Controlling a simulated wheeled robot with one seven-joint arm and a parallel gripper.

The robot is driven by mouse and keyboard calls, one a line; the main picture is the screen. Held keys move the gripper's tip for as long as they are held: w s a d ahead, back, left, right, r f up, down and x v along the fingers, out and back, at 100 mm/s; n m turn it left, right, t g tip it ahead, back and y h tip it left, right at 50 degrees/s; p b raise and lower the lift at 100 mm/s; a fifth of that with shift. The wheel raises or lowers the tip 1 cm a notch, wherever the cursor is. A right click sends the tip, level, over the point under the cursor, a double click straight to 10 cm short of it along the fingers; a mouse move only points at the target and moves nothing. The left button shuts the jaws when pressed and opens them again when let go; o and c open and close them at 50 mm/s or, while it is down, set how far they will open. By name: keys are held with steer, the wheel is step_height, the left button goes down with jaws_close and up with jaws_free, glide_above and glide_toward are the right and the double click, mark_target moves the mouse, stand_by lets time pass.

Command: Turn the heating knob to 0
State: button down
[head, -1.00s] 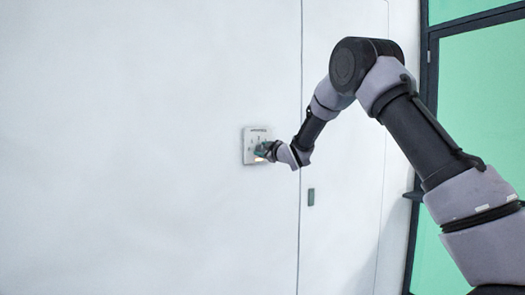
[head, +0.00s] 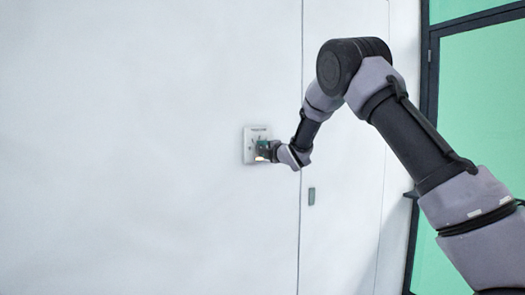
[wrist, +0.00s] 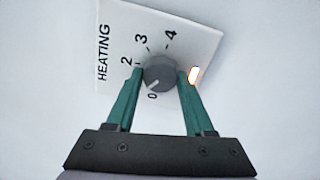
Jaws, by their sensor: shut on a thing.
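The heating panel (wrist: 185,32) is a white plate on the wall, lettered HEATING, with 0, 2, 3 and 4 visible around the knob. In the head view the panel (head: 251,134) is small and partly covered by my gripper (head: 264,150). The grey round heating knob (wrist: 161,71) sits between the two teal fingers of my gripper (wrist: 160,76), which is shut on it. A pale mark on the knob points down-left, toward the 0. The left finger lies beside the 2; the 1 is not visible, probably behind that finger.
An orange-white light (wrist: 194,75) glows on the panel beside the right finger. The white wall (head: 130,150) around the panel is clear. A dark-framed green glass door (head: 485,110) stands far right.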

steer(key=n, duration=0.7)
steer(key=shift+f, duration=0.25)
stand_by(0.3)
steer(key=shift+c, duration=1.4)
jaws_free()
steer(key=shift+d+r, duration=0.1)
steer(key=v, duration=1)
steer(key=shift+s+d, duration=0.25)
steer(key=shift+s, duration=0.05)
